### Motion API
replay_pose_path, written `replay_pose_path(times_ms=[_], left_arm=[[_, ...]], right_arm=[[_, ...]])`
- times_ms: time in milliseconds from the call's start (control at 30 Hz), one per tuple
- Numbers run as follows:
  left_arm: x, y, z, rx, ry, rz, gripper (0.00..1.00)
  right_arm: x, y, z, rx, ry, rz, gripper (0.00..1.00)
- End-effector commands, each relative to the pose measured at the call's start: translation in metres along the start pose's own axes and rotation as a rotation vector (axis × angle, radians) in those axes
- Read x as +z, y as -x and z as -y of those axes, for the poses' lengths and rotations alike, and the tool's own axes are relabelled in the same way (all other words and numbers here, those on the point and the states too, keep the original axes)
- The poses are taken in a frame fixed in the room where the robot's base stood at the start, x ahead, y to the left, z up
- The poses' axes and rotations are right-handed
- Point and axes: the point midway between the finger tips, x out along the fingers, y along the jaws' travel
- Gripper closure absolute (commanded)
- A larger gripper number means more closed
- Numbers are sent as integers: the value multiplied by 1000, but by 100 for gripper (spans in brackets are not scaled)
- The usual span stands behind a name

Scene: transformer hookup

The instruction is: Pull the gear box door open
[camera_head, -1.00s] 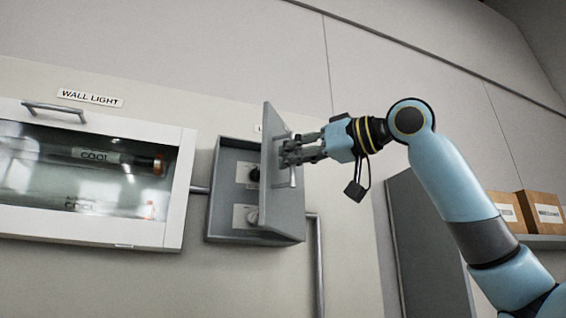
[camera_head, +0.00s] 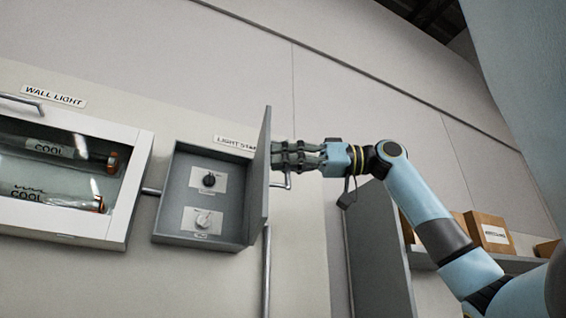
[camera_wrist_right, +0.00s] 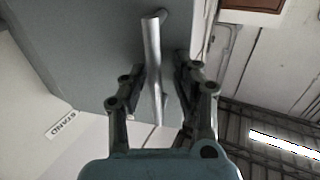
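The grey gear box (camera_head: 172,213) is fixed to the wall under a label that begins "LIGHT STA". Its door (camera_head: 262,170) stands swung out on the right side, seen nearly edge-on. Inside are a black knob (camera_head: 209,180) and a light-coloured knob (camera_head: 203,220). My right gripper (camera_head: 283,158) is at the outer face of the door, by the handle (camera_head: 287,181). In the right wrist view the handle (camera_wrist_right: 152,60) lies between the two fingers, with gaps on both sides, so the gripper is open around it. My left gripper is not in view.
A pipe (camera_head: 266,275) runs down below the box. A grey cabinet (camera_head: 375,250) and a shelf with cardboard boxes (camera_head: 490,232) are at the right.

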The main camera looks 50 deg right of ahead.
Motion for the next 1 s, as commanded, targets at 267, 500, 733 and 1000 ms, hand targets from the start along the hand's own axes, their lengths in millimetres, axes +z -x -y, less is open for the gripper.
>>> replay_pose_path(times_ms=[267,500,733,1000], left_arm=[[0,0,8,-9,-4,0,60],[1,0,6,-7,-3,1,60],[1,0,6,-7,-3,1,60],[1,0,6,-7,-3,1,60]], right_arm=[[0,0,0,2,-1,0,66],[-18,0,0,-2,1,-7,66],[-56,-1,2,-5,2,-6,66],[-92,-1,1,-1,0,-2,66]])
